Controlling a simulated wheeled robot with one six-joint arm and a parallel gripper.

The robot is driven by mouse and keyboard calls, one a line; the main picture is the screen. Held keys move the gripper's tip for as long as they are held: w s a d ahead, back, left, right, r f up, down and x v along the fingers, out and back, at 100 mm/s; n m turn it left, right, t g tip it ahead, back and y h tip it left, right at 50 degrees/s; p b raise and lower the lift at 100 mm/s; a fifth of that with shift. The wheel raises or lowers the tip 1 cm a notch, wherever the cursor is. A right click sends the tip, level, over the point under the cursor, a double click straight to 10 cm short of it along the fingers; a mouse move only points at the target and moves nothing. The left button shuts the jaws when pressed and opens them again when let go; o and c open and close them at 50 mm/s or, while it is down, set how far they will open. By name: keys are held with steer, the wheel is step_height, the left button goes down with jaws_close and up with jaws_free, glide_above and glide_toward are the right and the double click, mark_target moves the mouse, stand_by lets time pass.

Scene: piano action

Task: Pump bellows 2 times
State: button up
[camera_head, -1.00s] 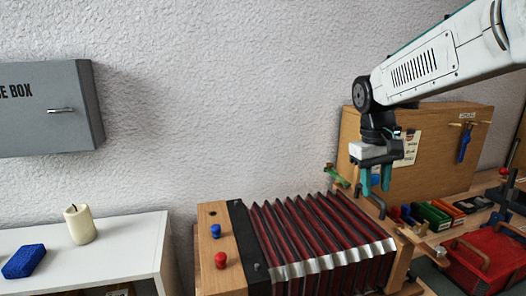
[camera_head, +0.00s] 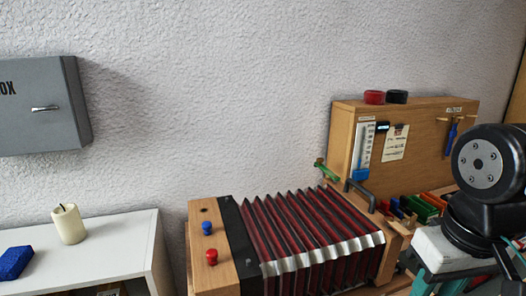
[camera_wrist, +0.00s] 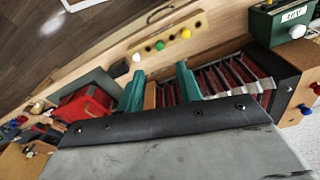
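The bellows (camera_head: 310,238) has dark red pleats with silvery edges and lies on its side between two wooden ends. Its left wooden end (camera_head: 213,250) carries a blue knob (camera_head: 207,228) and a red knob (camera_head: 212,257). A dark bar handle (camera_head: 362,196) shows by its right end. My gripper (camera_head: 468,284) is low at the right, in front of the bellows' right end; its fingertips are partly cut off. In the wrist view my gripper (camera_wrist: 160,84) has its green fingers apart, with the bellows (camera_wrist: 232,78) beside and beyond the right finger. No grip on it shows.
A wooden cabinet (camera_head: 440,150) with red and black rolls on top stands behind the bellows. A grey wall box (camera_head: 40,110) and a white shelf (camera_head: 112,240) with a candle (camera_head: 69,224) and blue sponge (camera_head: 14,262) are left. A red toolbox (camera_wrist: 85,104) shows in the wrist view.

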steer(key=n+h, duration=0.2)
steer(key=n, duration=0.1)
glide_toward(357, 185)
steer(key=shift+g, duration=0.4)
steer(key=f, duration=0.2)
steer(key=d+f, duration=0.1)
steer(key=f, duration=0.2)
steer(key=w+f, duration=0.1)
steer(key=f, duration=0.1)
steer(key=shift+d+f, duration=0.35)
steer(key=shift+f, duration=0.05)
jaws_close()
